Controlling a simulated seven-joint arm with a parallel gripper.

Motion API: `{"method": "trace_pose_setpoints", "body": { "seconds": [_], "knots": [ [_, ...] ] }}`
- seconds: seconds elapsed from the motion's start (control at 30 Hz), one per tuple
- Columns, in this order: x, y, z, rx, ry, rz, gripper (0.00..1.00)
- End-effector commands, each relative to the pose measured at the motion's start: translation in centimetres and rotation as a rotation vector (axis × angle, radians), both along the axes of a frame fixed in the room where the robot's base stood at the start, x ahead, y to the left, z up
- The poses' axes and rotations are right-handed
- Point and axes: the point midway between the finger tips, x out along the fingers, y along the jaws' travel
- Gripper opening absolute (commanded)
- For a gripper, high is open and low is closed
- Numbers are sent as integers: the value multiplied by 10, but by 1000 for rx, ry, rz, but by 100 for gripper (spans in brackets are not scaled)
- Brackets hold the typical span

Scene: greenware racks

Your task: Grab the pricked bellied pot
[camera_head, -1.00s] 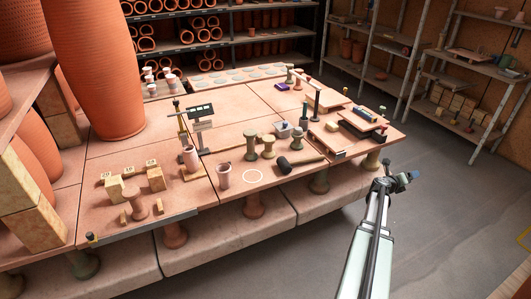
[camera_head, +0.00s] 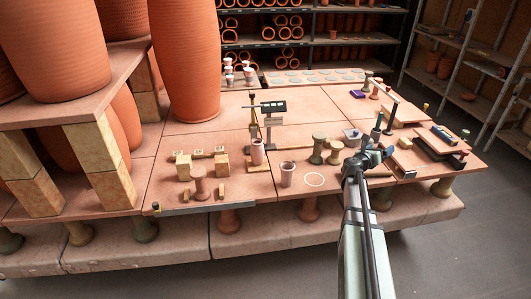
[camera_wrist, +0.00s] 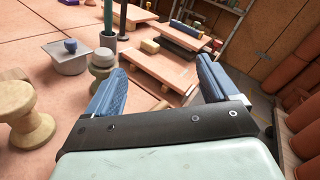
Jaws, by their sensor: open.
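No pot in view is plainly bellied with prick marks; the pots are too small to tell. One pinkish pot (camera_head: 258,152) stands upright by the measuring stand, and another pinkish pot (camera_head: 287,174) stands at the front of the table. Several small pale-rimmed cups (camera_head: 248,75) stand at the back. My gripper (camera_head: 372,157) is over the right front of the table, right of both pinkish pots. In the wrist view my gripper (camera_wrist: 160,86) has its blue fingers wide apart with nothing held between them.
Two spool-shaped stands, one green (camera_head: 318,150) and one tan (camera_head: 336,152), are just left of my gripper. Tall orange vessels (camera_head: 186,60) crowd the left.

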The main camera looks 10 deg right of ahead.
Motion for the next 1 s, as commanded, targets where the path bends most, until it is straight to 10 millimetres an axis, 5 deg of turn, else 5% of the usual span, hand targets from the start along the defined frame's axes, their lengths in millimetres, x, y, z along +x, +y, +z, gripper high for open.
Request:
{"method": "trace_pose_setpoints", "body": {
  "seconds": [0.3,0.47,0.8,1.0],
  "knots": [
    [57,148,40,62,-182,161,87],
    [75,228,44,109,-257,270,87],
    [83,408,-10,257,-306,604,87],
    [75,470,-42,330,-283,729,87]
  ]
}}
